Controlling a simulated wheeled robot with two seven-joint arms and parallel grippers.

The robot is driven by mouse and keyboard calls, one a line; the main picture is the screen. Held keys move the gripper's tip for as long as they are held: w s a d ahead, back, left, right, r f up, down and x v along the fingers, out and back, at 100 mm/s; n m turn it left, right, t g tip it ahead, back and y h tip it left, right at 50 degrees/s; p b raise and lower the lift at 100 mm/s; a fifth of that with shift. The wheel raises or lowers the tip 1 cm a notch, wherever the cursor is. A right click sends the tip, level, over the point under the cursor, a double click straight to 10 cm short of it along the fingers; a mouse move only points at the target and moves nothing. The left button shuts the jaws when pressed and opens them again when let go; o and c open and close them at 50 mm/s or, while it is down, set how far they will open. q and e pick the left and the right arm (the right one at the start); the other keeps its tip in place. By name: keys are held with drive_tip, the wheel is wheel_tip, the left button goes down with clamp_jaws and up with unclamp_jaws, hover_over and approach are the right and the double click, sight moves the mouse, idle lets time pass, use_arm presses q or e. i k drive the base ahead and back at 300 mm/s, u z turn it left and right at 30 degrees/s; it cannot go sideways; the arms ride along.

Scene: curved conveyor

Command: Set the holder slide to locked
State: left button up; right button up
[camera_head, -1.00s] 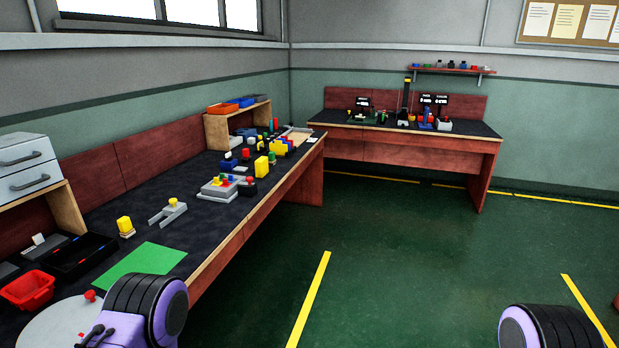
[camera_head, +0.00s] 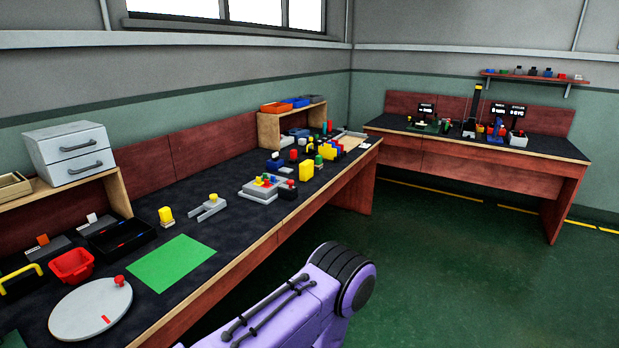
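A grey forked fixture with a small yellow knob (camera_head: 208,207) lies on the dark bench top, left of centre. A grey block with several coloured knobs (camera_head: 265,187) stands farther along the same bench. I cannot tell which of these, if either, is the holder with the slide, and no slide position can be read at this size. A purple arm link of mine crosses the lower middle in front of the bench edge. Neither of my grippers shows.
A second bench (camera_head: 470,165) stands at the back right. Green floor (camera_head: 470,280) is clear.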

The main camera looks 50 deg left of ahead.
sight(290, 183)
drive_tip(key=u, duration=0.05)
drive_tip(key=i, duration=1.7)
drive_tip(key=u, duration=1.75)
